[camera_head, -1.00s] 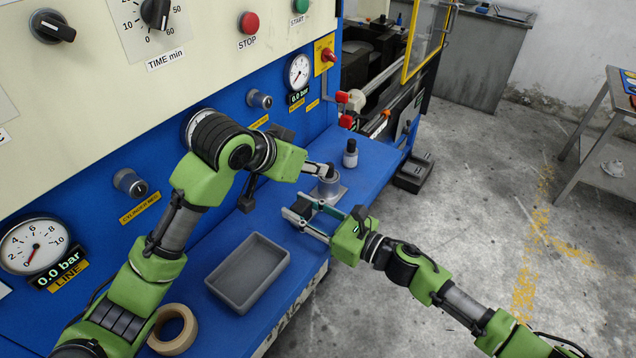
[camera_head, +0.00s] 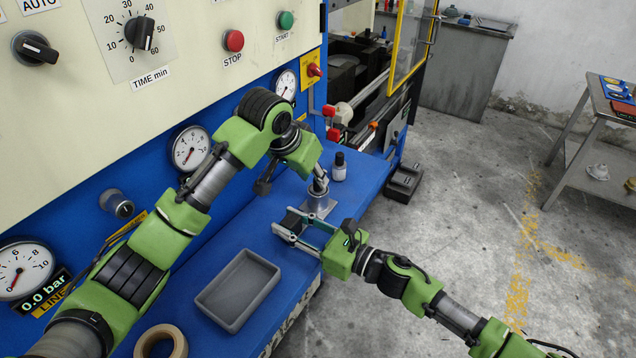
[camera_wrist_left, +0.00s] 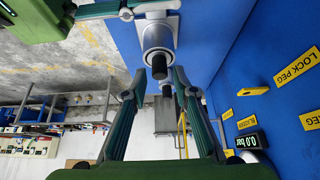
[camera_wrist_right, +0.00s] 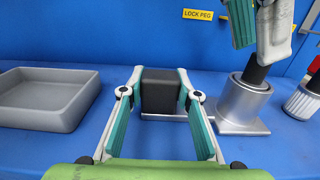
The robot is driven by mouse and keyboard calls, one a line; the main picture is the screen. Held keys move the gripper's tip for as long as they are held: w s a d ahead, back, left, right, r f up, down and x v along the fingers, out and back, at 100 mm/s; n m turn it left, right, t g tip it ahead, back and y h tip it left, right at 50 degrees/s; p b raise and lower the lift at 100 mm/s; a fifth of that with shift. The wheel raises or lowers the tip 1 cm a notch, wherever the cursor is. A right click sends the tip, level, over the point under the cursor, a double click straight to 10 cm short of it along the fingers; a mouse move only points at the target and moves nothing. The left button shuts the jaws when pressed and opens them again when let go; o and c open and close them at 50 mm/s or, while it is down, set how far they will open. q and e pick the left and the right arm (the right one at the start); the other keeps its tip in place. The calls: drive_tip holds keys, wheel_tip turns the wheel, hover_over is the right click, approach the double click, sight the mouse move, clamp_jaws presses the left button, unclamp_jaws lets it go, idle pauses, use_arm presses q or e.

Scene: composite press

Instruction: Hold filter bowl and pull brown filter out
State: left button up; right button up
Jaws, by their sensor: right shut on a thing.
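The filter bowl (camera_head: 319,204) is a grey metal cylinder on a square plate on the blue bench. It shows in the left wrist view (camera_wrist_left: 158,38) and in the right wrist view (camera_wrist_right: 243,100). A black stem (camera_wrist_right: 257,68) stands up out of it; I see no brown part. My left gripper (camera_head: 319,184) points down over the bowl, open, its fingertips (camera_wrist_left: 158,80) close to the stem's top.
A grey tray (camera_head: 203,300) and a tan tape ring (camera_head: 146,343) lie on the bench to the left. The blue panel with gauges (camera_head: 191,148) rises along the bench's back.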

use_arm(q)
drive_tip(key=shift+x, duration=1.55)
clamp_jaws()
